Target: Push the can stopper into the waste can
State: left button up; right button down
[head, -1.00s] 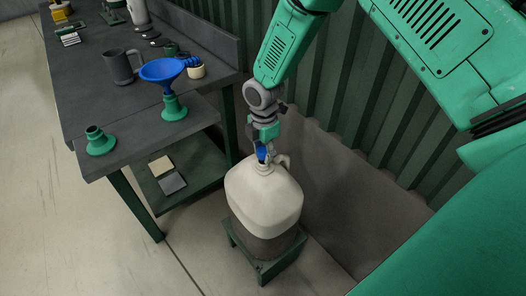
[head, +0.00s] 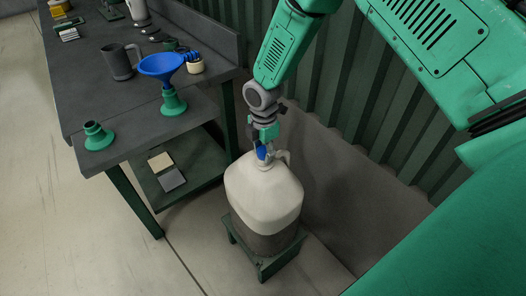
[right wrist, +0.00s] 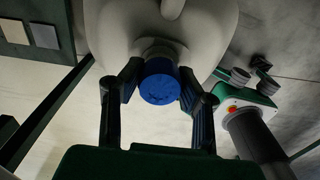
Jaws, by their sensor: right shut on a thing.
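The waste can (head: 262,190) is a whitish jug with a side handle and a dark lower part, upright on a low green stand (head: 268,268). The blue can stopper (right wrist: 160,83) is at the can's neck, which shows just behind it in the right wrist view. It also shows as a small blue patch (head: 262,153) in the head view. My right gripper (right wrist: 163,80) is shut on the stopper, with one dark finger at each side. How deep the stopper sits in the neck I cannot tell. My left gripper is not in view.
A dark workbench (head: 125,75) stands to the left. It holds a blue funnel (head: 162,68) on a green base, a grey mug (head: 121,62) and a green fitting (head: 97,136). A corrugated green wall (head: 345,105) is close behind the can. Floor left of the bench is clear.

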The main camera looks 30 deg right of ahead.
jog(key=c, duration=0.8)
grip_release()
jog(key=shift+o, duration=0.2)
jog(key=shift+r, duration=0.2)
jog(key=shift+r+p, duration=2.05)
jog(key=shift+p, duration=0.05)
